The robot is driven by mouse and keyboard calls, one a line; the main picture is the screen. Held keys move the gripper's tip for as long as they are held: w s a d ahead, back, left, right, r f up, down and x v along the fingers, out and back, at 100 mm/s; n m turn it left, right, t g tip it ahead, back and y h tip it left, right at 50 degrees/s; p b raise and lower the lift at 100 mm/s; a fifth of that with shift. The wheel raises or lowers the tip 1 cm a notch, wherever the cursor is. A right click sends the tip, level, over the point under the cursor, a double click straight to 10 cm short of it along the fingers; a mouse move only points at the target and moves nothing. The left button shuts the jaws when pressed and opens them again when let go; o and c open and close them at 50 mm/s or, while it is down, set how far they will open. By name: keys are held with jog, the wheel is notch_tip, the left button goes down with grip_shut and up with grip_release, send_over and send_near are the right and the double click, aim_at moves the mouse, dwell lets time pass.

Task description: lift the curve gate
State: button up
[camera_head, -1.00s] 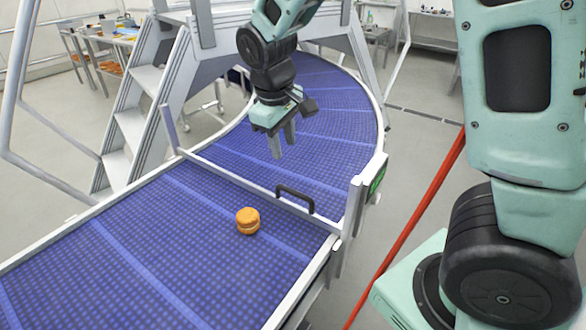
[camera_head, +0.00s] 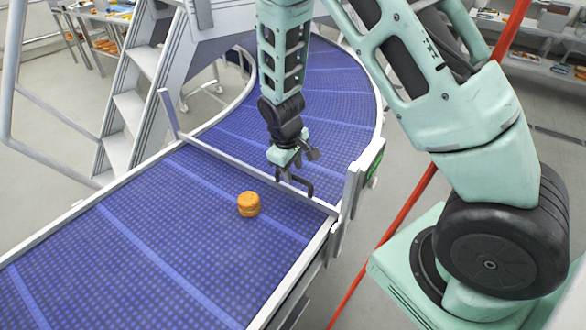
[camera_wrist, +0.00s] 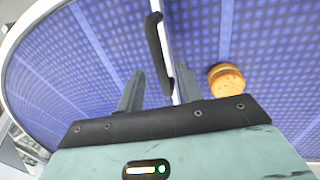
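The curve gate (camera_head: 235,162) is a low pale bar lying across the blue conveyor, with a black U-shaped handle (camera_head: 308,187) near its right end. My gripper (camera_head: 289,174) is just above the bar, close to the handle and partly covering it. In the wrist view my gripper (camera_wrist: 160,72) is open, one finger on each side of the handle (camera_wrist: 153,38). The gate bar (camera_wrist: 168,25) also runs up between the fingers there. I cannot tell whether a finger touches the handle.
An orange-brown filled round (camera_head: 249,205) lies on the belt (camera_head: 190,235) on the near side of the gate. A grey stair frame (camera_head: 135,120) stands behind left. A red pole (camera_head: 400,222) is at the right.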

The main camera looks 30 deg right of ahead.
jog(key=shift+w+d+f, duration=0.1)
jog(key=shift+f, duration=0.75)
grip_shut()
notch_tip(320, 180, up, 12)
jog(key=p, duration=0.6)
jog(key=shift+f, duration=0.1)
grip_release()
